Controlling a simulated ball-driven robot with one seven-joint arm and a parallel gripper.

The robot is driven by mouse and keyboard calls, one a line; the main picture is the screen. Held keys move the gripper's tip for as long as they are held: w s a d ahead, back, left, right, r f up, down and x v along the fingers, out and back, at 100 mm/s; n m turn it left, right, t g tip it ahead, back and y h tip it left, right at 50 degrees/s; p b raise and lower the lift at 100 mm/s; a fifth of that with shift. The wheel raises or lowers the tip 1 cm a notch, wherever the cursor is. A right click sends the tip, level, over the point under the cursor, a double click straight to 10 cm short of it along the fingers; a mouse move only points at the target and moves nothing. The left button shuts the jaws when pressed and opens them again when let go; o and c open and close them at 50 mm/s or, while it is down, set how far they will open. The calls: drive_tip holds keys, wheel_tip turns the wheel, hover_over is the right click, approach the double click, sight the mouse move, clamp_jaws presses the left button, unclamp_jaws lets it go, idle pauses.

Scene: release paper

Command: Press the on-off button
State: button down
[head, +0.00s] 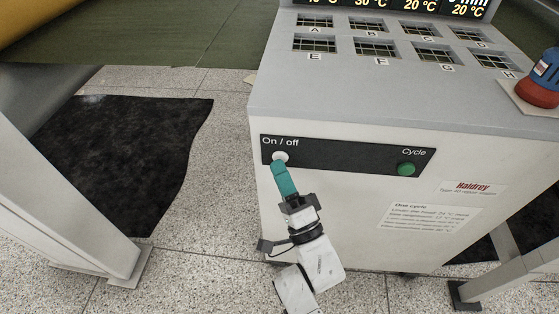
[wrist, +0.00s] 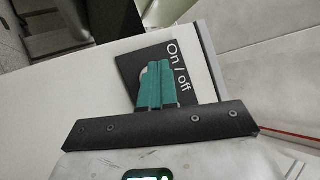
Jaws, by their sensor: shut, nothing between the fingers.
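The white on/off button (head: 280,157) sits at the left end of the black panel (head: 340,158), under the label "On / off". My gripper (head: 281,165) has teal fingers, shut with nothing between them. In the head view its tips overlap the lower part of the button. In the wrist view the gripper (wrist: 157,70) points at the panel (wrist: 135,62), and a pale edge of the button (wrist: 144,76) shows beside the left finger. I cannot tell whether the tips touch the button or whether it is pressed in.
A green Cycle button (head: 406,169) sits at the panel's right end. The machine (head: 330,220) has lettered slots on top. A red and blue object (head: 541,82) stands at its right edge. A black mat (head: 115,160) lies on the floor at left, near a white post (head: 65,190).

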idle(0.4)
drive_tip(key=shift+s, duration=0.5)
drive_tip(key=shift+s+a+p, duration=0.1)
drive_tip(key=shift+s+p, duration=1.15)
drive_tip(key=shift+s, duration=1.7)
